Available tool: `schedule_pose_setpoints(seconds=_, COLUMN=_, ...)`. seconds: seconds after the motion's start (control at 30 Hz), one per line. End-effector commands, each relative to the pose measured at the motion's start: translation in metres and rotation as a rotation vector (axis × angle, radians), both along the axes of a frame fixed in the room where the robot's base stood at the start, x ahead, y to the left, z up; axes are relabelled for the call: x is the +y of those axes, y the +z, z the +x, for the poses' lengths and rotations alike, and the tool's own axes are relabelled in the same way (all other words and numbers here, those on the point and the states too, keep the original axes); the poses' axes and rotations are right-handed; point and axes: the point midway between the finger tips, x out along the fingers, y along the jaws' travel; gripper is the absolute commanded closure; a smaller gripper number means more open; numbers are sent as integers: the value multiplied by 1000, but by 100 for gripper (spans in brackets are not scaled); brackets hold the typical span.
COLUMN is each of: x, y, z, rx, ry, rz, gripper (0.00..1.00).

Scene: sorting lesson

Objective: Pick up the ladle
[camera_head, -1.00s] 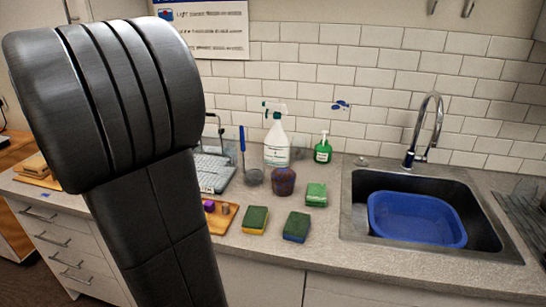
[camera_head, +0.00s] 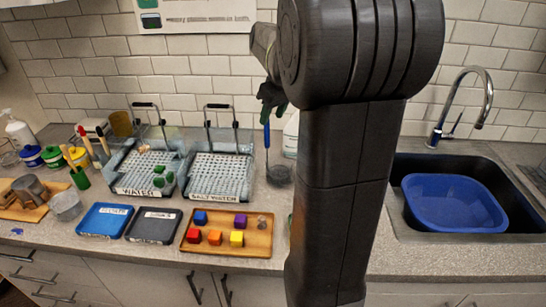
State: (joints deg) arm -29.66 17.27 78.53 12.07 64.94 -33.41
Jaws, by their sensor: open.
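The ladle (camera_head: 267,140) stands upright on the counter in the head view, with a blue handle and a dark bowl (camera_head: 279,175) at its foot. It is just right of the salt water rack. My gripper (camera_head: 271,103) is dark and points down at the top of the ladle's handle. It is open. I cannot tell whether its fingers are around the handle or in front of it. My arm hides the counter right of the ladle.
The salt water rack (camera_head: 219,172) and water rack (camera_head: 149,170) stand left of the ladle. A wooden tray (camera_head: 256,244) with coloured cubes lies in front, beside blue (camera_head: 105,220) and black (camera_head: 153,225) trays. A blue basin (camera_head: 455,205) sits in the sink. A white bottle (camera_head: 291,135) is partly hidden.

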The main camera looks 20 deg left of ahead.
Motion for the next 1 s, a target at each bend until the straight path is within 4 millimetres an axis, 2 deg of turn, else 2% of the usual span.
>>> schedule_pose_setpoints(seconds=0.13, x=9, y=-24, z=5, rx=2, ry=0, rz=-2, gripper=59)
schedule_pose_setpoints(seconds=0.43, x=16, y=-45, z=12, rx=2, ry=-1, rz=-1, gripper=59)
schedule_pose_setpoints(seconds=0.7, x=28, y=-78, z=23, rx=1, ry=0, rz=0, gripper=59)
schedule_pose_setpoints(seconds=1.0, x=30, y=-84, z=24, rx=-1, ry=0, rz=1, gripper=59)
